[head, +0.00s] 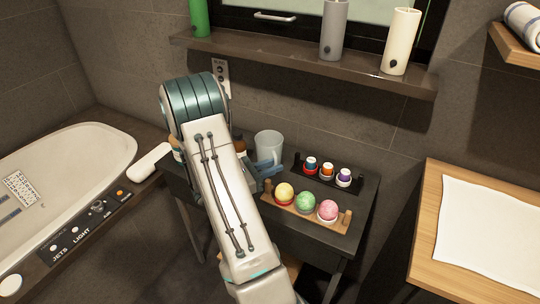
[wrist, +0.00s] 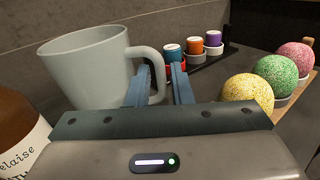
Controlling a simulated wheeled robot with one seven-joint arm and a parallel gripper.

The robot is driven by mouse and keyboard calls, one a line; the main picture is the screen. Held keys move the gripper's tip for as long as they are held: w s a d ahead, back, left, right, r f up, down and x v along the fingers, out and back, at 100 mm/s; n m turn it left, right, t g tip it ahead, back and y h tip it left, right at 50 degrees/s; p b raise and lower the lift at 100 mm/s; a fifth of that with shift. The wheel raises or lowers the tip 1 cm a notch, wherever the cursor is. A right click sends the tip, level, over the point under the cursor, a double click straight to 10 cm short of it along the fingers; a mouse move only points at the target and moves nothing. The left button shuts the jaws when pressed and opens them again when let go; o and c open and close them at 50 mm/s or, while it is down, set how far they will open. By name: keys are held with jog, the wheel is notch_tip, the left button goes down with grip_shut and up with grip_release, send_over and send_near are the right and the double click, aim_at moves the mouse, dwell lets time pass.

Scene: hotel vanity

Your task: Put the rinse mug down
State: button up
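The rinse mug (head: 268,146) is pale grey, upright, at the back of the dark side table (head: 330,240). In the wrist view the mug (wrist: 88,68) fills the upper left, with its handle (wrist: 153,56) pointing right. My gripper (wrist: 160,85) has its two blue fingers close together on either side of the handle, one inside the loop and one outside, shut on it. In the head view my gripper (head: 266,170) is just in front of the mug and partly hides its lower part. I cannot tell whether its base touches the table.
A brown bottle (wrist: 18,125) stands close on the left. Several small coloured pots (head: 327,171) sit in a black rack at the right. Yellow (head: 284,193), green (head: 306,202) and pink (head: 327,209) balls sit on a wooden tray. The wall shelf (head: 300,65) overhangs behind.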

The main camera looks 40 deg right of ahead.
grip_shut()
